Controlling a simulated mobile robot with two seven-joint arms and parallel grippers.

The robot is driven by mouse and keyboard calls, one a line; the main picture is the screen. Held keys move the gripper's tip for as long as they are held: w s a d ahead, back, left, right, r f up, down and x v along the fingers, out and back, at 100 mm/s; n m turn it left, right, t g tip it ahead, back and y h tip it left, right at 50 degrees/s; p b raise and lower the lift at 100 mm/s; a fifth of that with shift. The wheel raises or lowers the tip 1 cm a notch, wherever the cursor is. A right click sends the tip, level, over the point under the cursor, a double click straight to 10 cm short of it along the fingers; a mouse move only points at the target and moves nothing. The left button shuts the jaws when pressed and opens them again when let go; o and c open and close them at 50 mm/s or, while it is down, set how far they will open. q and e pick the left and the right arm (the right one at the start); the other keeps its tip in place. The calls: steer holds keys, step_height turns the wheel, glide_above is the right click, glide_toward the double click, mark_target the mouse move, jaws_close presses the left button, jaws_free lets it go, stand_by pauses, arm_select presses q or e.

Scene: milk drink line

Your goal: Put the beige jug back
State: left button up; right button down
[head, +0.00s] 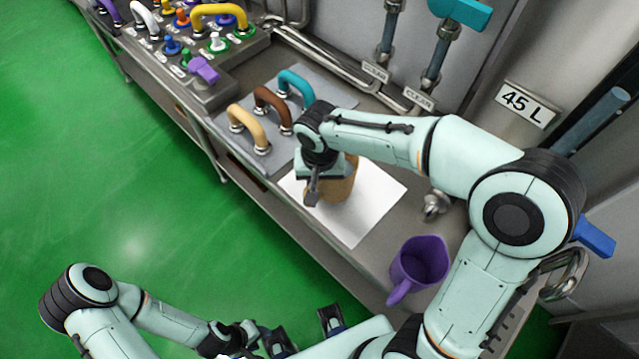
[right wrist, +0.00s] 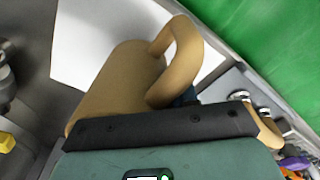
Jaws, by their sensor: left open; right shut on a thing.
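The beige jug (head: 345,186) is at the white mat (head: 374,205) on the steel counter, partly hidden behind my right gripper (head: 314,188) in the head view. My right gripper is shut on the jug's handle side. In the right wrist view the jug (right wrist: 118,82) shows its body and looped handle in front of the gripper, with the white mat (right wrist: 95,40) beyond it. I cannot tell whether its base touches the mat. My left gripper (head: 303,330) is open and empty, low at the bottom of the head view, away from the jug.
A purple jug (head: 420,262) stands on the counter right of the mat. Beige (head: 248,125), brown (head: 270,104) and teal (head: 297,84) handles stand on a grey plate left of it. Valves and pipes line the wall behind. Green floor lies in front.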

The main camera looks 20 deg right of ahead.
steer(key=shift+f, duration=0.95)
steer(key=shift+f, duration=0.1)
steer(key=shift+f, duration=0.15)
steer(key=c, duration=0.9)
jaws_free()
steer(key=shift+o, duration=0.2)
steer(key=shift+r, duration=0.5)
steer(key=r, duration=0.3)
steer(key=r+p, duration=0.1)
steer(key=r, duration=0.6)
steer(key=shift+s+a+r, duration=0.25)
steer(key=shift+s+r, duration=0.05)
steer(key=shift+s, duration=0.1)
steer(key=shift+s+r, duration=0.1)
steer(key=shift+r, duration=0.35)
